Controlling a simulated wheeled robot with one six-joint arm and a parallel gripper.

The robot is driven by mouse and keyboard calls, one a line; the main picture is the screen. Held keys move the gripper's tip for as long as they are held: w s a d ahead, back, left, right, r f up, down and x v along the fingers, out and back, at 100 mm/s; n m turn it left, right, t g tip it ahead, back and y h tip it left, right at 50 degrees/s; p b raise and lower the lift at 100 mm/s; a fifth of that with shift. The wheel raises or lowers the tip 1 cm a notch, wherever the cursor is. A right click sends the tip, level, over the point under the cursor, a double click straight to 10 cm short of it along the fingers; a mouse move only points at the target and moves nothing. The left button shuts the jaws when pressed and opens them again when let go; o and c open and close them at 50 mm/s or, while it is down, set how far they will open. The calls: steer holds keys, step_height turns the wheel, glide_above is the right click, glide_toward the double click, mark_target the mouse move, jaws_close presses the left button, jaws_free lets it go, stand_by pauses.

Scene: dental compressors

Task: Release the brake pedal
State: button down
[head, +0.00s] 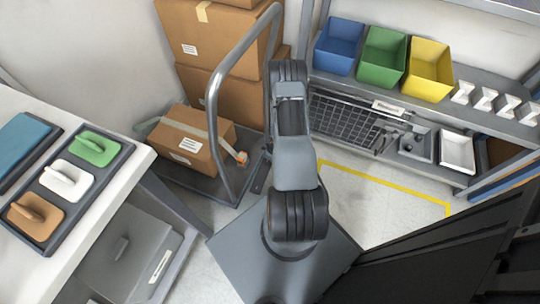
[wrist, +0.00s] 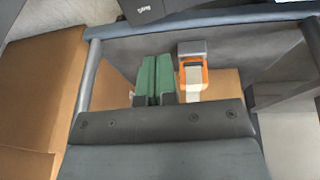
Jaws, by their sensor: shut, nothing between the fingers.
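My gripper (wrist: 158,78) shows in the wrist view as two green fingers side by side, shut and empty. In the head view my arm hides it. A grey platform trolley (head: 185,185) with a tall tube handle stands left of my arm. No brake pedal can be told apart with certainty. An orange frame with a grey block (wrist: 193,48) shows just right of my fingers in the wrist view, with a pale strap through it. I cannot tell whether the fingers touch it. A small orange piece (head: 241,158) shows beside the trolley's box in the head view.
A strapped cardboard box (head: 190,138) sits on the trolley, with stacked boxes (head: 215,45) behind. A shelf (head: 470,100) with coloured bins stands right. A white worktop (head: 120,150) is at left. Floor inside the yellow line (head: 385,184) looks clear.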

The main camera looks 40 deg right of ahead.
mark_target(267, 162)
steer(key=b+x, duration=0.1)
steer(key=x, duration=0.2)
steer(key=b+x, duration=0.1)
steer(key=x, duration=0.1)
steer(key=b+x, duration=0.1)
steer(key=x, duration=0.2)
steer(key=shift+s+d+f, duration=0.25)
steer(key=shift+d+f, duration=0.05)
steer(key=shift+f, duration=0.15)
steer(key=shift+w+d+f+b, duration=0.1)
steer(key=shift+d+f+b, duration=0.1)
steer(key=shift+f+b, duration=0.35)
steer(key=shift+f, duration=0.1)
steer(key=shift+w+d+f, duration=0.15)
steer(key=shift+d+f, duration=0.2)
steer(key=shift+w+d+f+b, duration=0.2)
steer(key=shift+d+f+b, duration=0.15)
steer(key=shift+f+b, duration=0.3)
steer(key=shift+w+d+f+b, duration=0.1)
steer(key=shift+d+f+b, duration=0.05)
steer(key=shift+f+b, duration=0.25)
steer(key=shift+w+d+f+b, duration=0.1)
steer(key=shift+d+f+b, duration=0.05)
steer(key=shift+f+b, duration=0.2)
steer(key=shift+f, duration=0.1)
